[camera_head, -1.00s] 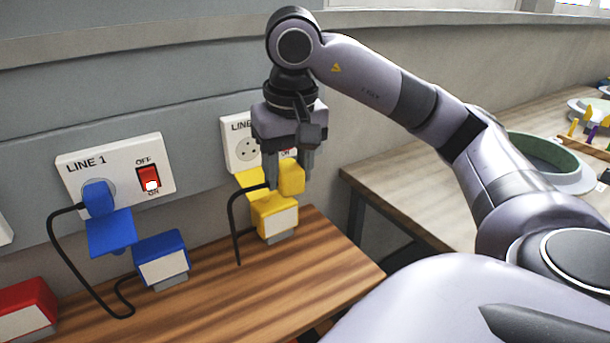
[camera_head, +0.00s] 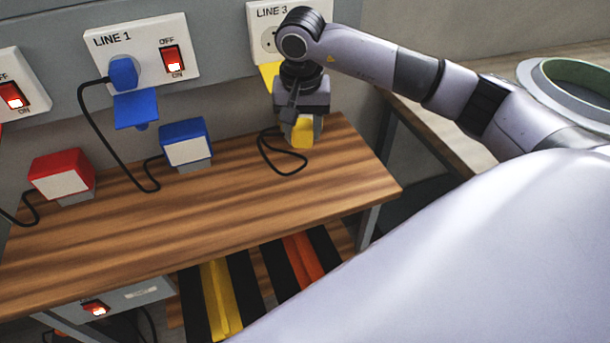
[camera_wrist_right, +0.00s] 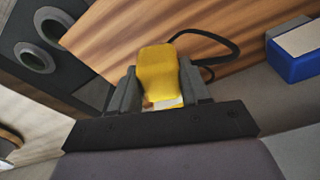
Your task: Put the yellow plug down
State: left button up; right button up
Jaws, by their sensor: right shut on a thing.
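My right gripper (camera_head: 302,132) is shut on the yellow plug (camera_head: 303,138), low over the back right of the wooden bench top (camera_head: 260,205). In the right wrist view the yellow plug (camera_wrist_right: 157,72) sits between both fingers. I cannot tell whether it touches the bench. Its black cord (camera_head: 283,168) lies looped on the wood. Behind the gripper is the LINE 3 socket plate (camera_head: 268,28), partly hidden by my wrist, with a yellow flap (camera_head: 269,75) under it. The yellow block that stood there is hidden or cannot be told apart. My left gripper is out of view.
The blue plug (camera_head: 123,72) is in the LINE 1 plate (camera_head: 188,68). A blue block (camera_head: 186,142) and a red block (camera_head: 62,172) stand along the bench's back. The front middle of the bench is clear. A second table (camera_head: 420,120) is at right.

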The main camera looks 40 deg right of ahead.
send_near(303, 187)
jog(key=f, duration=0.5)
jog(key=shift+w+d+f, duration=0.15)
jog(key=shift+w+d, duration=0.15)
jog(key=shift+w, duration=0.05)
jog(key=shift+f+b, duration=0.4)
jog(key=shift+b, duration=0.15)
jog(key=o, duration=1.2)
jog(key=shift+r, duration=0.15)
